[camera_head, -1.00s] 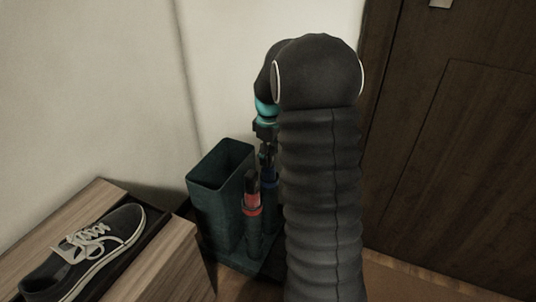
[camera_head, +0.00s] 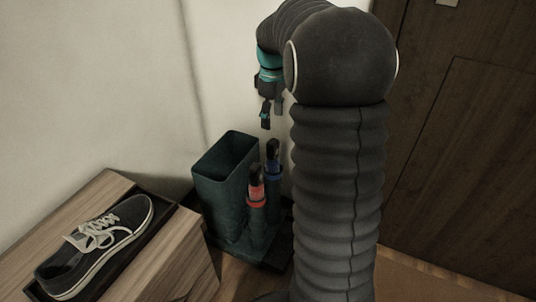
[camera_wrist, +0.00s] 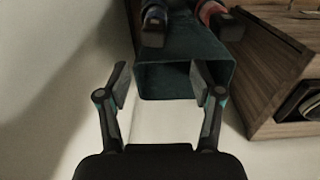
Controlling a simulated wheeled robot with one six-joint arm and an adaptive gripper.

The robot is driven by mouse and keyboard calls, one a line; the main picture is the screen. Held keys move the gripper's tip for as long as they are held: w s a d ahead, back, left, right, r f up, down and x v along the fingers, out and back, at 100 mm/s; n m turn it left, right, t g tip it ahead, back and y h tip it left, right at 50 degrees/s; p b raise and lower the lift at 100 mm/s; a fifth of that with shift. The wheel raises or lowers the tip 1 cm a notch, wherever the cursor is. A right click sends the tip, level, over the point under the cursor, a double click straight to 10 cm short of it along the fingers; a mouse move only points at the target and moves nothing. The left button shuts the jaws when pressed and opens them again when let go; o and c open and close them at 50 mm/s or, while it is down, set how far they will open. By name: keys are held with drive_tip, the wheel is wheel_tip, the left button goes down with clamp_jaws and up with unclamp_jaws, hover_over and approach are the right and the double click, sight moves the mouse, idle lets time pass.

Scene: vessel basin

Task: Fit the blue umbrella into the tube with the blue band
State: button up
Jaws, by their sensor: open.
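The blue umbrella (camera_head: 273,149) stands upright in the tube with the blue band (camera_head: 273,173), its black handle above the rim. The handle also shows at the top of the wrist view (camera_wrist: 153,30). My gripper (camera_head: 267,118) is open and empty, above and apart from the handle. In the wrist view my gripper's two fingers (camera_wrist: 160,84) are spread with nothing between them. The lower tube is partly hidden behind the red one and my arm.
A red umbrella (camera_head: 256,184) stands in the red-banded tube in front. A dark green square bin (camera_head: 222,195) adjoins the tubes at left. A wooden bench (camera_head: 190,240) holds a shoe (camera_head: 100,245) on a tray. The wall is close behind; a dark door is at right.

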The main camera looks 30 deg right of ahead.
drive_tip(key=s+a+r+m+t, duration=0.1)
drive_tip(key=s+a+r+m, duration=0.15)
drive_tip(key=s+a, duration=0.35)
drive_tip(key=s+a+r+m+t, duration=0.15)
drive_tip(key=s+a+r, duration=0.25)
drive_tip(key=s, duration=0.4)
drive_tip(key=s+a+f+m+t, duration=0.1)
drive_tip(key=s+a+f, duration=0.1)
drive_tip(key=s, duration=0.4)
drive_tip(key=s+a+f+m+t, duration=0.1)
drive_tip(key=s+a+m+t, duration=0.1)
drive_tip(key=s, duration=0.5)
drive_tip(key=shift+s+a+f, duration=0.2)
drive_tip(key=shift+a+f, duration=0.15)
drive_tip(key=shift+a, duration=0.45)
